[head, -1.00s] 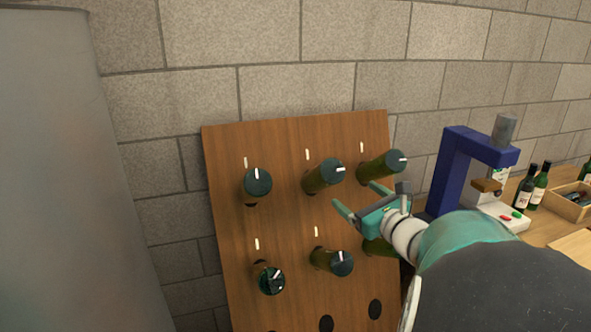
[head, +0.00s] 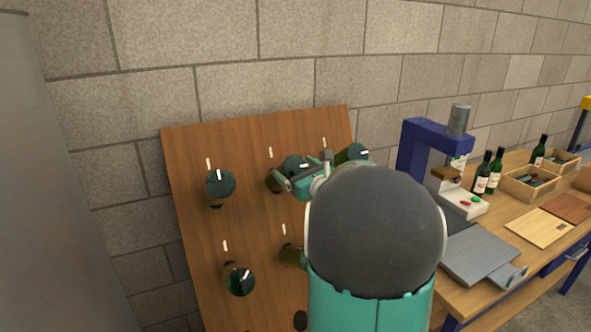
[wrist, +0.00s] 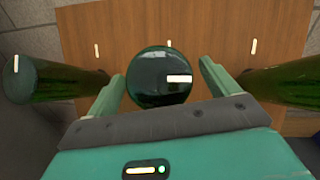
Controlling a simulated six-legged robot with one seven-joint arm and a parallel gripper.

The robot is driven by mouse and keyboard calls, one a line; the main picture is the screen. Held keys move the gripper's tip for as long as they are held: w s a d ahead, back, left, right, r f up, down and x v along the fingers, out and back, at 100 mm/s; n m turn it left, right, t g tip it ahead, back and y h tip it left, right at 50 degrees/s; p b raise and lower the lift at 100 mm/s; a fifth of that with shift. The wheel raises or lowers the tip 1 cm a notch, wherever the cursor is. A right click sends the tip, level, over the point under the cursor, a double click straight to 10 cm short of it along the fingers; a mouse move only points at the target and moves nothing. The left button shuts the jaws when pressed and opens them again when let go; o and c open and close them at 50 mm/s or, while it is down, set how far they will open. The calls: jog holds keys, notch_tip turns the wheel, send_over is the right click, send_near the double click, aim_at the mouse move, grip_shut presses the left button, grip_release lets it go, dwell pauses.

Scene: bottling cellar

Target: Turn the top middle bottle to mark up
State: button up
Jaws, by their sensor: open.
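The top middle bottle (head: 294,163) sticks out of the wooden board, its round dark green base facing out. In the wrist view its base (wrist: 150,90) carries a white mark that points right, while a white tick on the board stands above it. My gripper (head: 304,170) is open at this bottle, and in the wrist view its two fingers (wrist: 161,80) lie on either side of the base with gaps visible. In the head view my arm and gripper hide part of the bottle.
The top left bottle (head: 220,184) and top right bottle (head: 351,154) flank it closely. A lower left bottle (head: 239,280) and a mostly hidden lower middle bottle (head: 291,257) sit below. A blue press (head: 411,150) and a workbench (head: 500,298) stand to the right.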

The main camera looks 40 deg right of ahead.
jog(key=shift+w, duration=0.3)
jog(key=shift+c, duration=0.2)
jog(key=c, duration=1)
jog(key=shift+o, duration=0.2)
